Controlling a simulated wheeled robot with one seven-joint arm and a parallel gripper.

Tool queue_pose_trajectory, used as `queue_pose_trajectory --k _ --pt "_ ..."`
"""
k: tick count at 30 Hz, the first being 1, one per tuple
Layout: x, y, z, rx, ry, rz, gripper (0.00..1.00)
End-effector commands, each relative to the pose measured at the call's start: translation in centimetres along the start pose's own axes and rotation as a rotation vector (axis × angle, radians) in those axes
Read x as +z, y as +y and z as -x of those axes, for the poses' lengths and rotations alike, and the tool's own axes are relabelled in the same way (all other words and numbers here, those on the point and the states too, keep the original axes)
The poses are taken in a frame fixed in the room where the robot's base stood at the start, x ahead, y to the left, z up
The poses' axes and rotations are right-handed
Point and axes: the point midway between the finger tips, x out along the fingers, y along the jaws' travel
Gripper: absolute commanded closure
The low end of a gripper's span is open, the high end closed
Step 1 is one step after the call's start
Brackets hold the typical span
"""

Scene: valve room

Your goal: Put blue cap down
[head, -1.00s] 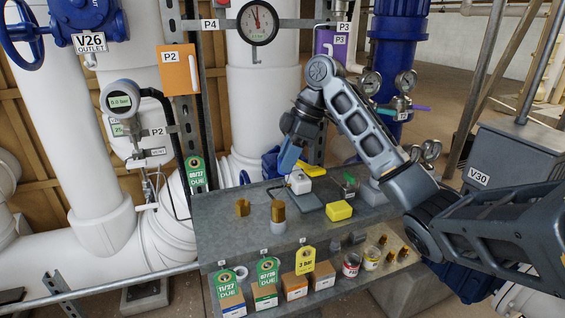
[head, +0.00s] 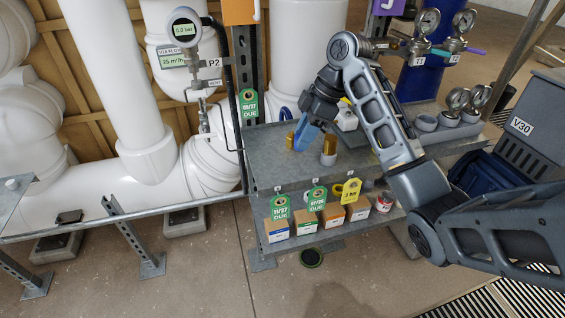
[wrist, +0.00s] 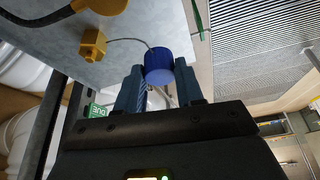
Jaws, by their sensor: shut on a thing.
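The blue cap (wrist: 159,65) sits between the two blue fingertips of my gripper (wrist: 161,80) in the wrist view. The gripper is shut on it. A thin cable runs from near the cap to a brass hex piece (wrist: 93,44) on the grey surface. In the head view my gripper (head: 303,143) points down over the left part of the grey shelf top (head: 270,165), close to two brass pieces, one at the left (head: 289,140) and one at the right (head: 329,142). The cap cannot be made out in the head view. I cannot tell whether it touches the shelf.
Small boxes with hanging tags (head: 317,198) stand on the lower shelf. My arm hides part of the shelf top. The front left of the shelf top is clear. A dark round thing (head: 311,257) lies on the floor.

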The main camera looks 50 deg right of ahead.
Motion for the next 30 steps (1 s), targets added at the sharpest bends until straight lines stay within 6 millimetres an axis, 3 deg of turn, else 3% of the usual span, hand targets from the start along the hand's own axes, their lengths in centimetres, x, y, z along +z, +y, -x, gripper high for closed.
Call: queue_pose_trajectory --k 4,10,22,30 --pt "-2.0 -0.3 -2.5 -0.003 -0.001 0.001 0.85" --pt "-3.3 -0.3 -4.3 0.000 0.000 0.000 0.85" --pt "-1.8 -0.4 -8.0 -0.001 -0.001 -0.003 0.85" --pt "-1.8 -0.3 -8.3 0.000 0.000 -0.001 0.85"
